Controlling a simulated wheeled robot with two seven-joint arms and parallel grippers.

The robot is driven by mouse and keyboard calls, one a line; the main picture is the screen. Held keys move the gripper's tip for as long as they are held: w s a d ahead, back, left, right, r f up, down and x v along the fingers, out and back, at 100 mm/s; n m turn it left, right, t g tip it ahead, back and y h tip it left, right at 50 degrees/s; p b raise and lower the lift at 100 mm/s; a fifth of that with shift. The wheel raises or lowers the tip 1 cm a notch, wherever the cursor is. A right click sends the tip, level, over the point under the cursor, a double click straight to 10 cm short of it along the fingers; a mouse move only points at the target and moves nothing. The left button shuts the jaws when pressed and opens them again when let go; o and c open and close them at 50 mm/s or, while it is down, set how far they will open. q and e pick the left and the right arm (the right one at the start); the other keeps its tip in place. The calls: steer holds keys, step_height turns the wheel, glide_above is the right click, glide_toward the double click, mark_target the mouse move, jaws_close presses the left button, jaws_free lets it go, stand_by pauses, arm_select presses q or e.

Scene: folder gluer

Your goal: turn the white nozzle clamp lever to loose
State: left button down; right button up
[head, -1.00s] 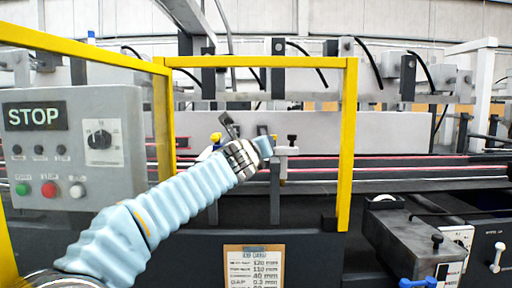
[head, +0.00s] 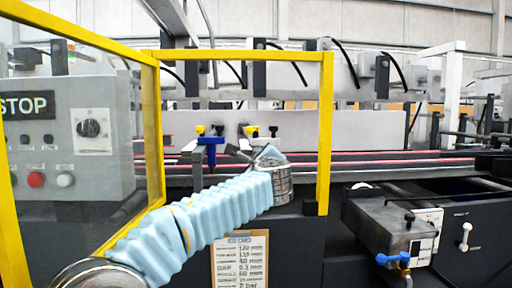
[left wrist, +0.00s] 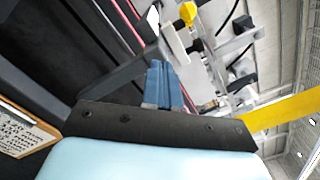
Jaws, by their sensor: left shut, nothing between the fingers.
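My left gripper (head: 268,152) is in front of the machine's rail, and its blue fingers are together in the left wrist view (left wrist: 162,85) with nothing between them. The white clamp lever cannot be made out in the head view; my gripper and wrist cover that spot. A pale bar (left wrist: 176,40) lies beyond the fingertips in the left wrist view, apart from them in the picture; I cannot tell if it is the lever. A blue T-shaped lever (head: 210,142) stands on the rail left of my gripper. My right gripper is not in view.
A yellow guard frame (head: 325,130) surrounds the reach area, with its right post close to my wrist. A grey STOP panel (head: 100,150) stands left. A blue handle (head: 393,260) and a white handle (head: 465,237) sit on units at the right.

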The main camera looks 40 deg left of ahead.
arm_select(q)
steer(key=w+d+n+y+b, duration=0.1)
steer(key=d+n+y+b, duration=0.1)
steer(key=d+n+y, duration=0.3)
steer(key=n+p, duration=0.2)
steer(key=p, duration=0.3)
glide_toward(252, 130)
steer(key=shift+g+h, duration=0.3)
steer(key=shift+g, duration=0.1)
steer(key=w+a, duration=0.1)
steer(key=w+a+r, duration=0.1)
steer(key=w, duration=0.1)
steer(key=w+a, duration=0.1)
steer(key=a, duration=0.1)
steer(key=shift+w+r, duration=0.35)
steer(key=shift+w, duration=0.05)
steer(key=shift+a, duration=0.2)
steer(key=shift+s, duration=0.1)
